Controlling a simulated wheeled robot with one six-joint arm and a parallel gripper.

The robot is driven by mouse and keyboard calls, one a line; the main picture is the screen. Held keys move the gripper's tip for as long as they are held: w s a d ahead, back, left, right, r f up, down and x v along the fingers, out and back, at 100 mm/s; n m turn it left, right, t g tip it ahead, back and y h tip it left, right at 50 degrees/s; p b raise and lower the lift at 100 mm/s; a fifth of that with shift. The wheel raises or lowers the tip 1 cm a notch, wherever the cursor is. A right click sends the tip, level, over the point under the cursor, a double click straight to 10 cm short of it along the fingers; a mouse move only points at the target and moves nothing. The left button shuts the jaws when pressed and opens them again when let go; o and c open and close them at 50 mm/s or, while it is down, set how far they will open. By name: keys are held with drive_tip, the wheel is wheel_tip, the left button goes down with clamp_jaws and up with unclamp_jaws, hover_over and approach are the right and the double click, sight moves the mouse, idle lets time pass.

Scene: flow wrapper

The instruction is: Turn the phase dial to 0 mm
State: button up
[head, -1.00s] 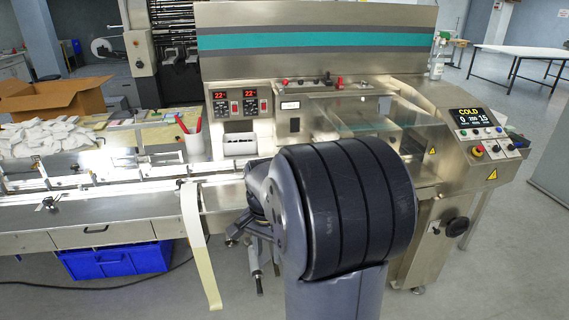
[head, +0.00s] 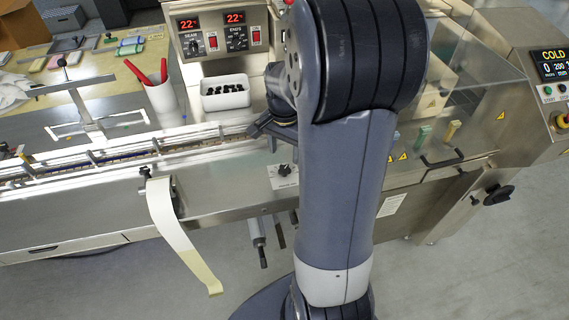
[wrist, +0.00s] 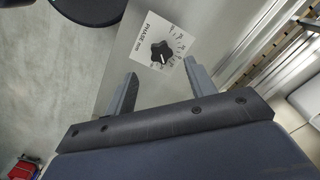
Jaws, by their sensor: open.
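The phase dial (wrist: 162,52) is a black lobed knob on a white plate marked "PHASE mm", with scale marks around it. In the head view the dial (head: 284,170) sits on the steel front of the machine, just left of my arm. Which scale mark its pointer meets is too small to read. My gripper (wrist: 160,70) is open and empty, its two fingers apart on either side of the dial's direction in the wrist view. The fingers appear short of the knob, not touching it. In the head view my gripper (head: 265,127) is partly hidden by my arm.
A paper strip (head: 175,225) hangs from a roller left of the dial. A white bin (head: 225,98) of black parts and a cup with red pens (head: 163,102) stand behind. A black handwheel (head: 498,194) is at right. Floor in front is clear.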

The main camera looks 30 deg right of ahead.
sight(284, 169)
wheel_tip(284, 169, down, 6)
drive_tip(key=shift+w+f, duration=0.1)
drive_tip(key=shift+f, duration=0.05)
idle(0.3)
drive_tip(key=c, duration=1)
drive_tip(key=shift+o, duration=0.2)
drive_tip(key=shift+n, duration=0.4)
drive_tip(key=n, duration=0.3)
drive_tip(key=shift+n+b, duration=0.35)
drive_tip(key=shift+n, duration=2.05)
